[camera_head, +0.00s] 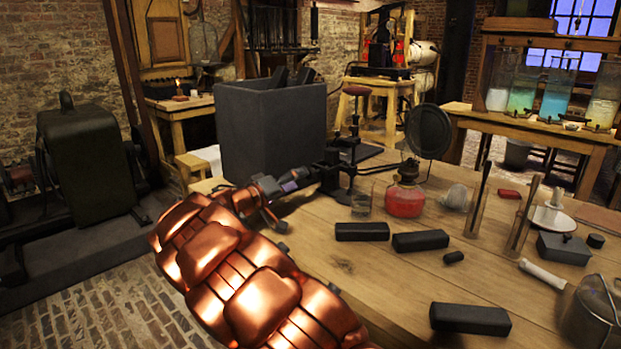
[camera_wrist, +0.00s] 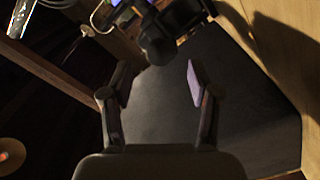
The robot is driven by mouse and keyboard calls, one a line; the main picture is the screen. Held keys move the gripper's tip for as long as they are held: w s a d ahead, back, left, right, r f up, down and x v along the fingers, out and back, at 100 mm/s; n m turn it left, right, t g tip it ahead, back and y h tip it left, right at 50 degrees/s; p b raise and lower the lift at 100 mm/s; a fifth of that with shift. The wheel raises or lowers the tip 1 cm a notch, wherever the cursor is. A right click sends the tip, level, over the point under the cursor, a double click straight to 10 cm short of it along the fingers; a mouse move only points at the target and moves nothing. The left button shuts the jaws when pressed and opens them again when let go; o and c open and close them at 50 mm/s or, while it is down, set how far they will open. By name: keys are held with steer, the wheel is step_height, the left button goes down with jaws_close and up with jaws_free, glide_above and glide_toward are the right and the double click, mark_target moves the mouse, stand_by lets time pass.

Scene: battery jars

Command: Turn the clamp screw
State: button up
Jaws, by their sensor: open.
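My gripper (camera_head: 303,177) is at the end of my copper-coloured arm, over the far left part of the wooden table. It reaches toward a black metal stand (camera_head: 352,160) with clamp-like parts. In the wrist view my gripper (camera_wrist: 156,80) is open, its two fingers apart with nothing held between them. A dark rounded knob (camera_wrist: 158,49), perhaps the clamp screw, shows just beyond the fingertips, toward the top. I cannot tell whether a finger touches it. In the head view the gripper and dark stand parts overlap, so the screw is not clear there.
A tall dark grey box (camera_head: 270,130) stands close behind my gripper. A glass beaker (camera_head: 362,201), a red oil lamp (camera_head: 404,195) and a round black disc (camera_head: 428,131) stand right of it. Black blocks (camera_head: 420,241) lie on the tabletop (camera_head: 385,290), with bare wood between.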

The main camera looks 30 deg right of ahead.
mark_target(311, 174)
steer(key=shift+x, duration=2.95)
steer(key=shift+c, duration=0.5)
jaws_close()
